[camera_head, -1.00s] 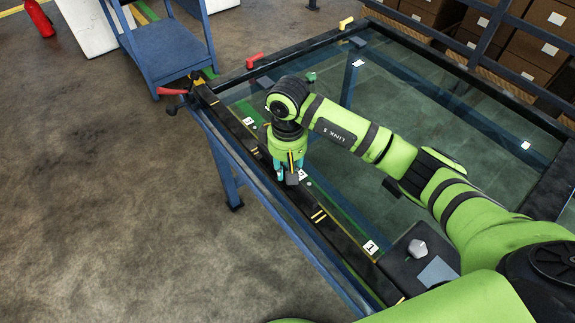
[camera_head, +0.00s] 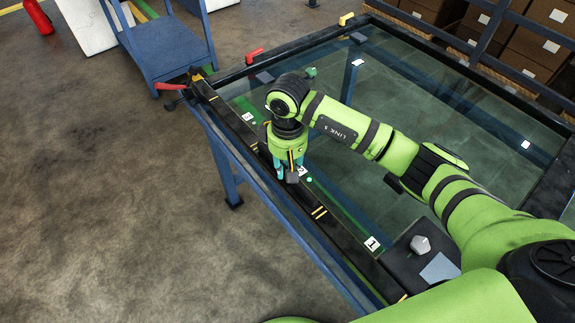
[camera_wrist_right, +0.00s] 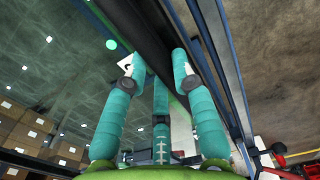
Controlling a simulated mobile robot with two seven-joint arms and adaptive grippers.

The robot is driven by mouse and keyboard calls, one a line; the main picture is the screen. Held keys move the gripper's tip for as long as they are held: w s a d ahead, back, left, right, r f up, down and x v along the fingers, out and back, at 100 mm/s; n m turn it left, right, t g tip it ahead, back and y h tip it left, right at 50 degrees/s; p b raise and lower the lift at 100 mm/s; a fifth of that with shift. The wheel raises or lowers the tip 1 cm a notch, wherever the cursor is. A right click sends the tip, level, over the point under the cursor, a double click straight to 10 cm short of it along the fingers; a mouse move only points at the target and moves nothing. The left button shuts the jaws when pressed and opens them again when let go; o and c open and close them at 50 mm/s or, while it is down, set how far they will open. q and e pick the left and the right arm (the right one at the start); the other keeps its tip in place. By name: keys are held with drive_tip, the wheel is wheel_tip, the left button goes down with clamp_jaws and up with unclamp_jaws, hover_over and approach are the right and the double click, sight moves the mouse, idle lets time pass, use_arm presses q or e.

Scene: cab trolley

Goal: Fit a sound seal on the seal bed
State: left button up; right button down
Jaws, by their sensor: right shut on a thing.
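In the head view the dark strip (camera_head: 335,228) carries yellow marks and lies along the rail. The fingers hide the grip itself, and I cannot tell whether the strip is seated or raised. The strip's soundness cannot be judged from here. My left gripper is out of view.
The glass panel (camera_head: 420,110) fills the frame. A red lever (camera_head: 254,56), a yellow lever (camera_head: 346,18) and a green knob (camera_head: 310,72) stand at its edges. A grey knob (camera_head: 420,244) sits on a dark pad near me. A blue trolley (camera_head: 168,48) stands at the back left.

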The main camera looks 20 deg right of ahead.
idle(0.4)
drive_tip(key=c, duration=0.9)
unclamp_jaws()
drive_tip(key=shift+f, duration=0.1)
drive_tip(key=shift+c, duration=0.2)
wheel_tip(320, 180, up, 12)
